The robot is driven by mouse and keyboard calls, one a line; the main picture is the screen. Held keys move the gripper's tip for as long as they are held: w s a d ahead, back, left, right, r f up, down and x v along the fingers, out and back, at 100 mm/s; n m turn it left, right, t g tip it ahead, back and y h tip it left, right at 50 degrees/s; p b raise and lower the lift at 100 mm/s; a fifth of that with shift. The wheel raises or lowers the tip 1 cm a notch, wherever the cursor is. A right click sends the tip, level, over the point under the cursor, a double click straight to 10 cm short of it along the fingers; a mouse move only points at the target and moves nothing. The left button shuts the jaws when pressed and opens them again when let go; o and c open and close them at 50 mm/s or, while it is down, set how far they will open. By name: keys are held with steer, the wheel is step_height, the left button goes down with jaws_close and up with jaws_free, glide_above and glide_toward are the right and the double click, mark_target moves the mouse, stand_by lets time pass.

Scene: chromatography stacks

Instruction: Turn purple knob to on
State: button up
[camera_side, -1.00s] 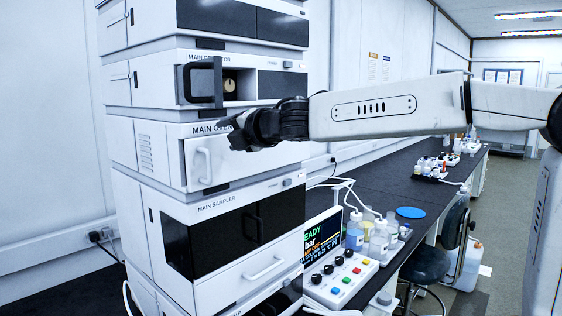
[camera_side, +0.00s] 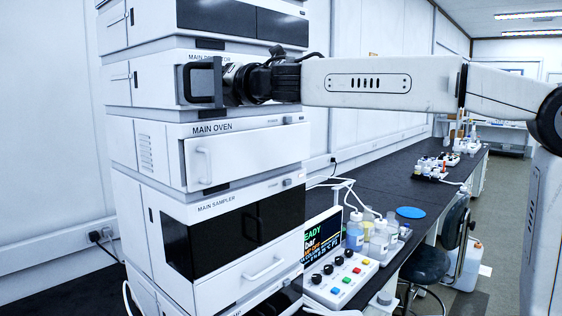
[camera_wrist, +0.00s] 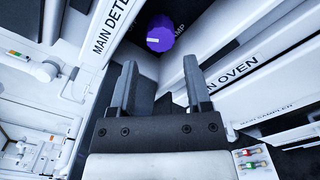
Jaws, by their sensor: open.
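The purple knob (camera_wrist: 160,33) shows at the top middle of the wrist view, with a short white mark on its face. It sits on a dark panel beside a label ending in "MP", partly hidden. My gripper (camera_wrist: 160,64) is open and empty, its two fingers pointing toward the knob. The knob appears just beyond the fingertips, apart from them. In the side view my gripper (camera_side: 226,84) is in front of the main detector's opening. The purple knob cannot be made out there.
The main oven (camera_side: 245,150) and main sampler (camera_side: 235,235) are stacked below. A control box (camera_side: 340,282) stands on the bench at right.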

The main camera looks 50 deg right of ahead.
steer(key=shift+w, duration=3.15)
jaws_close()
